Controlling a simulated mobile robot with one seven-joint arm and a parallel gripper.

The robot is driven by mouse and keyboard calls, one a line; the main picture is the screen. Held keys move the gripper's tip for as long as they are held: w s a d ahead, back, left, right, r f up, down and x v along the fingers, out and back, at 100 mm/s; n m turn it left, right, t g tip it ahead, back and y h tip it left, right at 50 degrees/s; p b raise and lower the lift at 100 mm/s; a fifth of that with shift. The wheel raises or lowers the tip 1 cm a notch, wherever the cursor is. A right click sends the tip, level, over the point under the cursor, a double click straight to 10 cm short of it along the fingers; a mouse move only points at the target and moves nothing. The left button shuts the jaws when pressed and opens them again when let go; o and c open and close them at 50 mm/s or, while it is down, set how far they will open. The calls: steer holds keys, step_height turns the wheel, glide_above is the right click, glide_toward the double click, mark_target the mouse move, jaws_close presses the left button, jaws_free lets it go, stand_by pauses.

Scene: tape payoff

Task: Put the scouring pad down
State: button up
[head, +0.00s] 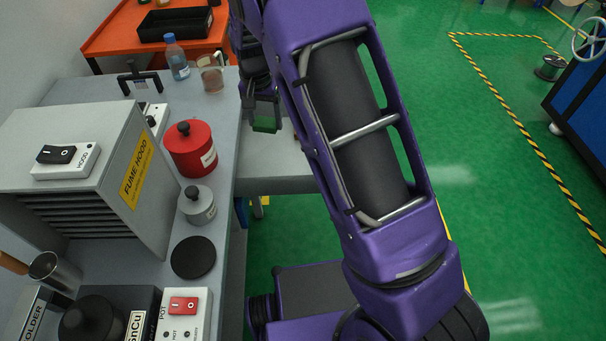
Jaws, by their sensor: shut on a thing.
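My gripper (261,108) points down beside the right edge of the grey bench, left of my purple arm. It is shut on a dark green scouring pad (265,125), which shows just below the fingers. The pad is seen against a lower grey surface (285,165). I cannot tell from this view how high the pad is above that surface or whether it touches it. My arm hides part of the area to the right.
The grey bench (222,165) carries a red lidded pot (191,150), a grey canister (197,206), a black disc (193,257), a fume hood (85,165), a bottle (177,58) and a glass beaker (211,75). An orange table (112,38) holds a black tray (175,24). Green floor lies right.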

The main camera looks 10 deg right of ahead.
steer(key=s+d+f+m+b, duration=0.2)
steer(key=s+d+f, duration=0.15)
steer(key=d, duration=0.55)
steer(key=b, duration=0.1)
glide_above(304, 168)
step_height(304, 168, down, 6)
steer(key=shift+s+a+f, duration=0.1)
steer(key=shift+s+f, duration=0.05)
steer(key=shift+f, duration=0.1)
steer(key=shift+f+b, duration=0.5)
steer(key=shift+f, duration=1.4)
steer(key=shift+f, duration=0.1)
steer(key=o, duration=1.5)
step_height(304, 168, up, 12)
steer(key=s+p, duration=0.1)
steer(key=p, duration=0.1)
steer(key=shift+a, duration=0.35)
steer(key=shift+s, duration=0.1)
